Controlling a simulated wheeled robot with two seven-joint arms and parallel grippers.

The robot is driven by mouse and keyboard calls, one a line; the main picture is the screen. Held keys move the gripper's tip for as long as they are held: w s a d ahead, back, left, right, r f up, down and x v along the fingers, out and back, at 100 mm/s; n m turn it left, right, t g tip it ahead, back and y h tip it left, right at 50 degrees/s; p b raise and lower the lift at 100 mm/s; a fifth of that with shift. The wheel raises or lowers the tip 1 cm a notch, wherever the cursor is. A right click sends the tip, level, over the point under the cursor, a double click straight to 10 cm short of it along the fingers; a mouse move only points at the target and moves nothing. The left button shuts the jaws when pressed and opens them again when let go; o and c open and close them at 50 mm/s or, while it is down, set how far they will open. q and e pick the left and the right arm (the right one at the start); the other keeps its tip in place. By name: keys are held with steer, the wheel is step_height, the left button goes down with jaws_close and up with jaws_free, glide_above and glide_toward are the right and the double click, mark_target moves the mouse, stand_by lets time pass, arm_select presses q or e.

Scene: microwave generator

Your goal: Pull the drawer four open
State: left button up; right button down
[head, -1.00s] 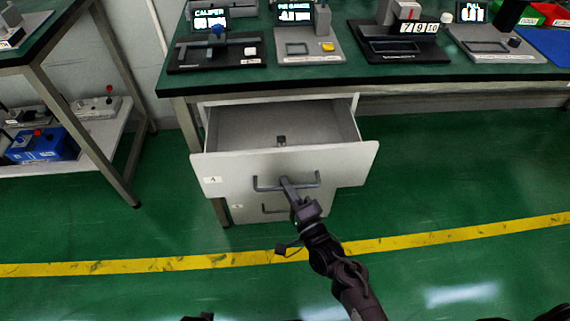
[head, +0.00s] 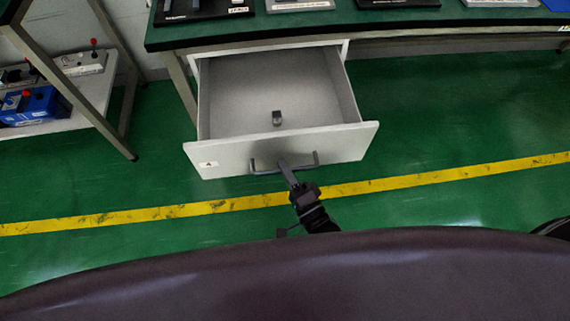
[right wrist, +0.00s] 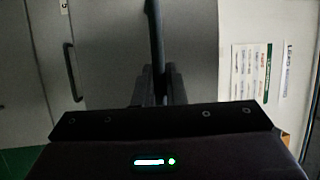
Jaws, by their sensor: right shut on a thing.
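The drawer four (head: 235,158) is a light grey drawer with a "4" label on the left of its front. It stands far out from under the green bench, with a small dark object (head: 277,118) on its floor. Its dark bar handle (head: 312,160) runs across the front. My right gripper (head: 285,168) is shut on the handle near its middle. In the right wrist view the fingers (right wrist: 152,85) close around the handle bar (right wrist: 154,35), which runs up the picture. My left gripper is not in view.
The green workbench (head: 320,32) with devices along its edge is above and behind the drawer. A side table with a blue box (head: 38,105) on its lower shelf stands at left. A dark curved surface covers the bottom of the head view. Green floor lies around the drawer.

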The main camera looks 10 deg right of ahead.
steer(key=c, duration=1.5)
jaws_free()
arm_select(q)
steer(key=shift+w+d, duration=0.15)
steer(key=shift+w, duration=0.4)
arm_select(e)
steer(key=v, duration=0.8)
steer(key=shift+w, duration=0.15)
